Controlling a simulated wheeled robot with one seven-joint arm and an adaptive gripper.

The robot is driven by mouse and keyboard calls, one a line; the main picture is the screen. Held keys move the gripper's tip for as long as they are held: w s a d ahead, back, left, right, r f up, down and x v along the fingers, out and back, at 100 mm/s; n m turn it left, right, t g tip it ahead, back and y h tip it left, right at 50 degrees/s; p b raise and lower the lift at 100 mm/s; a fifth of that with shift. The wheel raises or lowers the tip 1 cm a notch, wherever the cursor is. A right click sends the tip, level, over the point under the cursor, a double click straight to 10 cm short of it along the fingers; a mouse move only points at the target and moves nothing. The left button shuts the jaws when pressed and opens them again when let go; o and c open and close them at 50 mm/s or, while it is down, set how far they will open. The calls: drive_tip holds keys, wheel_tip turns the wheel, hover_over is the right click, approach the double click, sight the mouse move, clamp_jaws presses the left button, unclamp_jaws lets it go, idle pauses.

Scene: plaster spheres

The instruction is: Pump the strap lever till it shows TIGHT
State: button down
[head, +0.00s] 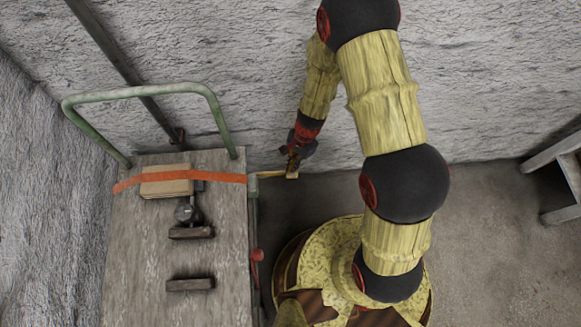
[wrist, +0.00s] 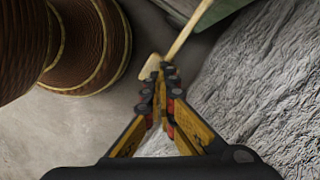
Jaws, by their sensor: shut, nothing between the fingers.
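The strap lever (head: 270,174) is a thin tan bar sticking out from the right side of the cart, level with the orange strap (head: 218,177). Its outer end is at my gripper (head: 291,168). In the wrist view the lever (wrist: 185,33) runs from upper right down to the fingertips of my gripper (wrist: 164,70). The fingers are shut with nothing between them, and the lever's end is right beside or behind the tips; I cannot tell whether they touch. The strap crosses a tan block (head: 166,187) on the cart top. No TIGHT marking is readable.
The wooden cart (head: 140,255) has a green rail (head: 150,91), dark blocks (head: 190,285) and a small grey-black fitting (head: 186,212) on top. A rough plaster wall (head: 250,60) stands close behind. A grey metal frame (head: 555,165) is at right.

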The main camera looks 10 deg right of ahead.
drive_tip(key=shift+w+d+r+p, duration=0.25)
drive_tip(key=shift+w+d+p, duration=0.25)
drive_tip(key=shift+d, duration=0.15)
drive_tip(key=shift+w+d+r+p, duration=0.25)
drive_tip(key=shift+w+d+p, duration=0.1)
drive_tip(key=shift+d+p, duration=0.2)
drive_tip(key=v, duration=1.2)
